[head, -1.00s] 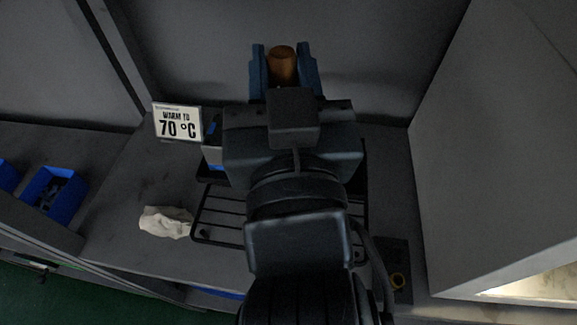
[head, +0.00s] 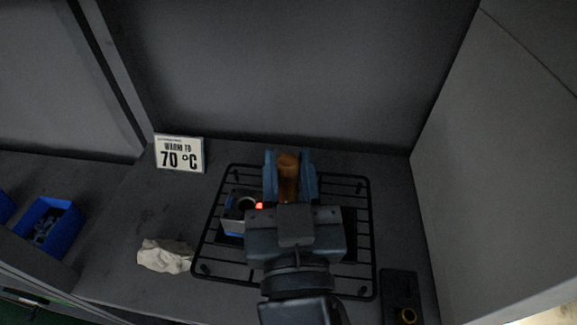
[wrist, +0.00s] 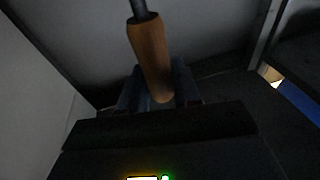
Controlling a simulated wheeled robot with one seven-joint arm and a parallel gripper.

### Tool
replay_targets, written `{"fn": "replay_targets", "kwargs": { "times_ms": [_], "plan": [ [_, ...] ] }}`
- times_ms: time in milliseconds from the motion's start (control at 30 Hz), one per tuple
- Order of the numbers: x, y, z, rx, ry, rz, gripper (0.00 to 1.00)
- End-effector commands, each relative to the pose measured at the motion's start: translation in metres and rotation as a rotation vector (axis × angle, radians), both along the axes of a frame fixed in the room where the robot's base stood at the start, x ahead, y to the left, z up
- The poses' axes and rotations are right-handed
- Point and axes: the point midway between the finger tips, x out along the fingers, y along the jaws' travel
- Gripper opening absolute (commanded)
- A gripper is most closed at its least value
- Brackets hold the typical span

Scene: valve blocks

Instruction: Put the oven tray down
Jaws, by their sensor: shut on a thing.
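My gripper (head: 290,178) is shut on a brown wooden handle (head: 288,165). In the wrist view the handle (wrist: 151,60) stands tilted between the fingers, with a grey metal shaft at its far end. The dark oven tray (head: 349,240) shows at both sides beneath my gripper, over the black wire rack (head: 371,215). Most of the tray is hidden by my gripper and wrist. A grey and blue block (head: 233,226) with a round dark opening sits at the tray's left part, beside a small red light. I cannot tell whether the tray touches the rack.
A "70 °C" sign (head: 179,153) stands at the back left. A crumpled pale cloth (head: 165,256) lies left of the rack. A blue bin (head: 48,228) is far left. Walls close the back and right.

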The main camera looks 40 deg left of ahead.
Motion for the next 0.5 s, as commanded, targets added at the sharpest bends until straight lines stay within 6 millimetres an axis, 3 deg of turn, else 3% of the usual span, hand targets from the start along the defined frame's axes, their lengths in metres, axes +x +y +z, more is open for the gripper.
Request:
{"fn": "replay_targets", "kwargs": {
  "times_ms": [200,233,500],
  "plan": [
    [0.0001,-0.0001,-0.0012,0.004,-0.003,0.0,0.0],
    [0.0003,-0.0002,-0.0032,0.0,0.0,-0.001,0.33],
    [0.0001,-0.0001,-0.0021,0.0,0.0,0.0,0.58]
  ]
}}
